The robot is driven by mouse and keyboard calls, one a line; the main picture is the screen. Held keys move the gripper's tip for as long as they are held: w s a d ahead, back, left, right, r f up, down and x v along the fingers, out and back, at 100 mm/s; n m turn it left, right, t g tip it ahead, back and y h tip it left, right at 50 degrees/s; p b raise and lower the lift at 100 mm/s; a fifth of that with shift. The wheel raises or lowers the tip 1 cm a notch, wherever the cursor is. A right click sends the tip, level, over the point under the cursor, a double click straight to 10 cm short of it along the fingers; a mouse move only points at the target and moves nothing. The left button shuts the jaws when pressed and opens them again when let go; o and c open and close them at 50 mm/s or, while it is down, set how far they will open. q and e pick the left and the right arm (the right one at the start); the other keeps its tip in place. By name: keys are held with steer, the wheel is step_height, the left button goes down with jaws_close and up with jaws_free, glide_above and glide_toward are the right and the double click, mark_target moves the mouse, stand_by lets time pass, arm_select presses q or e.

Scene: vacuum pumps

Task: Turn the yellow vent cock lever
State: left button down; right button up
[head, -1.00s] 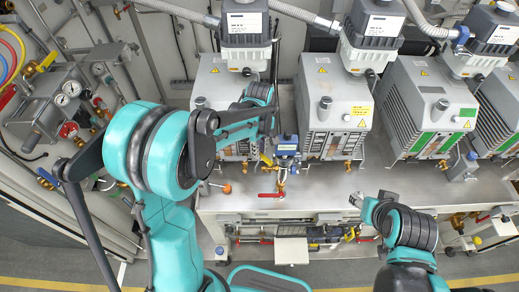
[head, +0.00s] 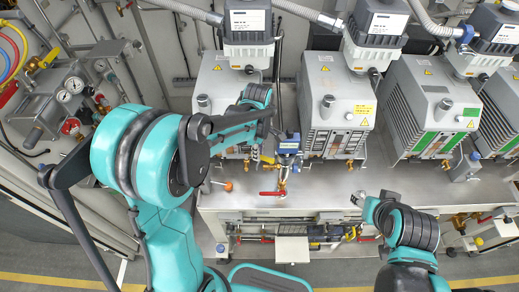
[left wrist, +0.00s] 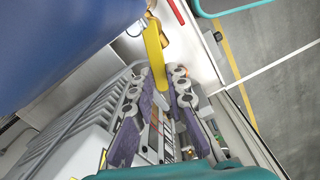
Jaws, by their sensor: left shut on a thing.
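The yellow vent cock lever (left wrist: 154,48) shows in the left wrist view as a flat yellow bar, with a brass fitting (left wrist: 158,27) at its far end. My left gripper (left wrist: 163,76) has its two fingers on either side of the lever and is shut on it. In the head view the lever is a small yellow patch (head: 266,158) below my left wrist, beside the blue-topped valve unit (head: 289,146). My left arm hides part of that area. My right gripper (head: 357,199) is over the bench's front, away from the lever; its fingers are too small to read.
Grey vacuum pumps (head: 338,112) stand in a row on the steel bench (head: 325,185). A red-handled valve (head: 271,193) and an orange knob (head: 228,186) sit near the lever. A gauge panel (head: 45,105) with hoses is at the left. The bench front is mostly clear.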

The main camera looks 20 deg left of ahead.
arm_select(q)
steer(key=shift+s+n, duration=0.45)
steer(key=shift+n, duration=0.55)
steer(key=c, duration=1.5)
jaws_free()
steer(key=shift+r, duration=0.15)
step_height(320, 180, up, 12)
steer(key=shift+s, duration=0.1)
